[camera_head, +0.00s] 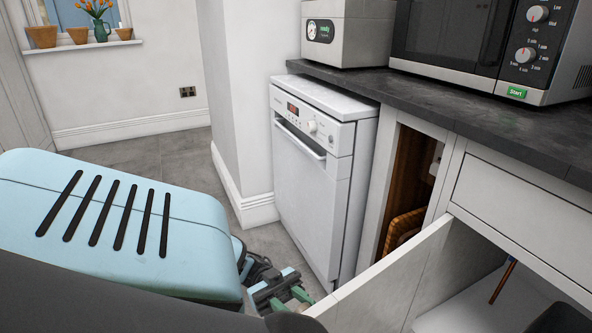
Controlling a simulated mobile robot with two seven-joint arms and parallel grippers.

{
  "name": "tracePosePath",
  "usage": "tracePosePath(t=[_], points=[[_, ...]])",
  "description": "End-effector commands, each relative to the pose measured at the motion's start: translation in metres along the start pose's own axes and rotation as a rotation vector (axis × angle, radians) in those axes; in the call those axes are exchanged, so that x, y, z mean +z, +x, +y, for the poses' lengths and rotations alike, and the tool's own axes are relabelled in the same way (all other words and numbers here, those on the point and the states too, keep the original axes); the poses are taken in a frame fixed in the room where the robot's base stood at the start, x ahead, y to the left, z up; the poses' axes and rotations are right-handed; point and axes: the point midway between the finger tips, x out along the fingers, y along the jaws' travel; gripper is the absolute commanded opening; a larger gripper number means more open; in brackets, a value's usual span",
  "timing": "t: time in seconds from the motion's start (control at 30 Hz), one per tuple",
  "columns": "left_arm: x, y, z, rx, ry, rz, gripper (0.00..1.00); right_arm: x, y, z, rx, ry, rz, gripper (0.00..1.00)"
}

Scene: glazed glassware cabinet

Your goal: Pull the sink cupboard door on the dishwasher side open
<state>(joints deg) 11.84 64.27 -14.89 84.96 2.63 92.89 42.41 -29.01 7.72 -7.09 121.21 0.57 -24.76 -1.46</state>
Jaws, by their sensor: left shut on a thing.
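The sink cupboard door (392,276) on the dishwasher side stands open. It swings out from beside the narrow open bay, and its free edge points to the lower left. My left gripper (283,290), with green finger pads, is at this free edge and is shut on the door. The exact grip spot, and any handle, is partly hidden by the gripper and the frame's lower edge. The cupboard interior (470,312) shows pale to the right of the door. My right gripper is not in view.
The white dishwasher (312,170) stands left of the door, shut. A narrow bay with wooden boards (408,190) lies between them. A dark worktop (445,115) carries a microwave (470,45) and a pale appliance (345,35). Grey floor (150,152) is free at the left.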

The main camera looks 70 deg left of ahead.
Motion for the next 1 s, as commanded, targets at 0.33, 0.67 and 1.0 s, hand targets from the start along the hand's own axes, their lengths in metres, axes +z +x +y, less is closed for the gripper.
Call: tracePosePath(t=[0.33,0.67,1.0], points=[[0.0019,-0.0007,0.0011,0.003,-0.006,-0.005,0.00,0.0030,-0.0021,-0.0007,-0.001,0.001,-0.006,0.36],[0.0011,-0.0003,0.0006,0.003,-0.004,-0.003,0.54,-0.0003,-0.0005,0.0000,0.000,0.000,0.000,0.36],[0.0014,-0.0093,-0.0004,0.001,-0.002,-0.003,0.54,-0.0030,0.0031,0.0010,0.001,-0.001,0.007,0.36]])
